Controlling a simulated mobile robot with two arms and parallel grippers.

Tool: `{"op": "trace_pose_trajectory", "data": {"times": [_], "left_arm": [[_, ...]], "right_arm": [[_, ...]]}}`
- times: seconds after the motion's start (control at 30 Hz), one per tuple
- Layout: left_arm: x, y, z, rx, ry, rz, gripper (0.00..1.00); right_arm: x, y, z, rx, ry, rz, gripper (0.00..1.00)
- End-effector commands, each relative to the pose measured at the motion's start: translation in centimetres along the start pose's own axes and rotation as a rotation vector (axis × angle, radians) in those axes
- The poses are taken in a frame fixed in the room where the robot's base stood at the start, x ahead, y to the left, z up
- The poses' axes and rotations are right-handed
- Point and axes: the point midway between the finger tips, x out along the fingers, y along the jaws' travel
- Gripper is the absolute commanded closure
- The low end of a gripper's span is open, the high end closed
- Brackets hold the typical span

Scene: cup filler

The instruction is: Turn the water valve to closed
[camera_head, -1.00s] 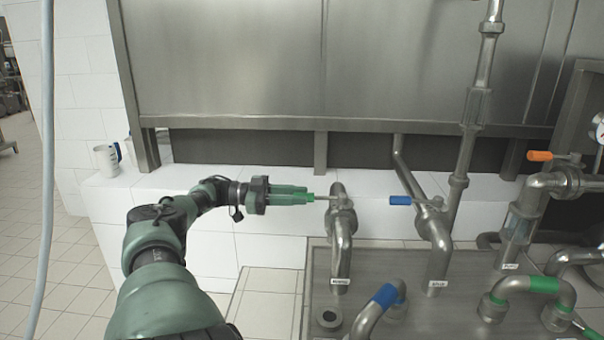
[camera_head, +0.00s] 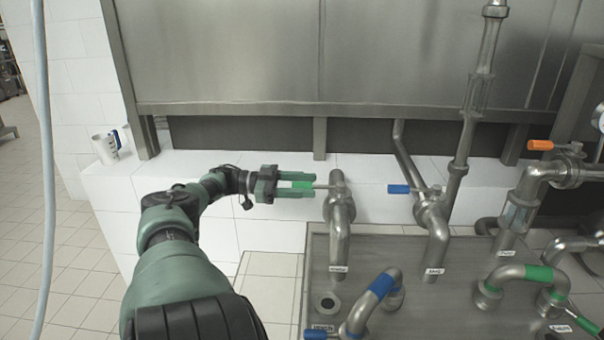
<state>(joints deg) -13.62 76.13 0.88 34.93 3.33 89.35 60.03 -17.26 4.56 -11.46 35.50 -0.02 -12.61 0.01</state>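The valve with a bright green handle (camera_head: 303,185) is on the leftmost pipe (camera_head: 340,225), whose small label is too blurred to read surely. The handle points left, sideways from the pipe. My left gripper (camera_head: 305,184) comes in from the left at handle height. Its two green fingers lie above and below the green handle with small gaps, so it looks open around the handle. The fingers hide part of the handle. My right gripper is not in view.
Pipes with a blue handle (camera_head: 399,189) and an orange handle (camera_head: 541,145) stand to the right. A blue-banded pipe (camera_head: 381,286) and a green-banded pipe (camera_head: 538,273) rise from the metal tray (camera_head: 400,252). A white mug (camera_head: 104,147) sits on the tiled ledge at left.

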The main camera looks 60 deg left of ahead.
Motion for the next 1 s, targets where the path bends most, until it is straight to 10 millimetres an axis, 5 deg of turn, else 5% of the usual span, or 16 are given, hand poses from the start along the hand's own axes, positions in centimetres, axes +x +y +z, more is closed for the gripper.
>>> {"op": "trace_pose_trajectory", "data": {"times": [0.27, 0.7, 1.0], "left_arm": [[-0.8, 0.0, 0.4, -0.002, -0.004, -0.001, 0.54], [-6.7, -0.2, 0.6, 0.0, -0.004, 0.003, 0.54], [-7.1, -0.2, 0.2, -0.003, -0.003, 0.005, 0.54]], "right_arm": [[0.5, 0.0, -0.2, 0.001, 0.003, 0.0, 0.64], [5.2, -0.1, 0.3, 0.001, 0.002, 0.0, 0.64], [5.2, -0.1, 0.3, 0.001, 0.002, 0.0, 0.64]]}}
